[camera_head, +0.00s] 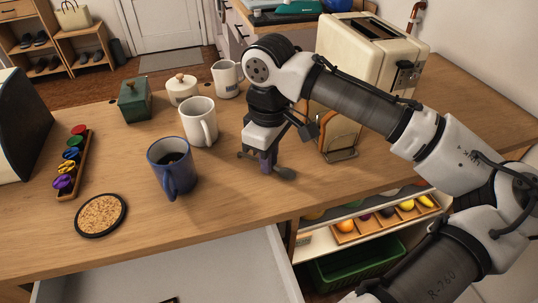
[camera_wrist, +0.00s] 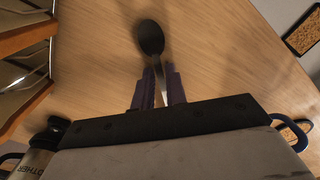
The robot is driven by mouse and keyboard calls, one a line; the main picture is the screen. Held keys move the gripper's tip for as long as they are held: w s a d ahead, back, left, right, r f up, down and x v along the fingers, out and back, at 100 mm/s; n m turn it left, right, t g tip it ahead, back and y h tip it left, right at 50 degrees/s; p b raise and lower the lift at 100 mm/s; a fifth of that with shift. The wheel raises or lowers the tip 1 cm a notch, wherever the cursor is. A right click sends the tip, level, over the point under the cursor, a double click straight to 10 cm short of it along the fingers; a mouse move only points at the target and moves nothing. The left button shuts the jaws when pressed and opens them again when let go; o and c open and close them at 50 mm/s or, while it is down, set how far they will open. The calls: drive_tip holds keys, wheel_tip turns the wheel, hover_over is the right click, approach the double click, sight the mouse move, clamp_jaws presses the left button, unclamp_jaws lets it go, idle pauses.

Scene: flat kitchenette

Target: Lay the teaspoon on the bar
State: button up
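The teaspoon has a dark bowl (camera_wrist: 151,38) and a thin handle that runs back between the two purple fingers of my gripper (camera_wrist: 159,72). The fingers close around the handle. In the head view my gripper (camera_head: 268,162) points down at the bar (camera_head: 235,205), a wooden counter. The teaspoon (camera_head: 285,173) sticks out at the fingertips, very low over the wood. I cannot tell whether it touches the surface.
A blue mug (camera_head: 168,165) and a white mug (camera_head: 198,122) stand left of my gripper. A toast rack (camera_head: 340,137) and a cream toaster (camera_head: 362,62) stand to the right. A cork coaster (camera_head: 100,215) lies front left. An open drawer (camera_head: 175,275) juts out below.

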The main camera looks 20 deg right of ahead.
drive_tip(key=shift+o, duration=1.2)
drive_tip(key=shift+r, duration=0.15)
wheel_tip(320, 180, up, 12)
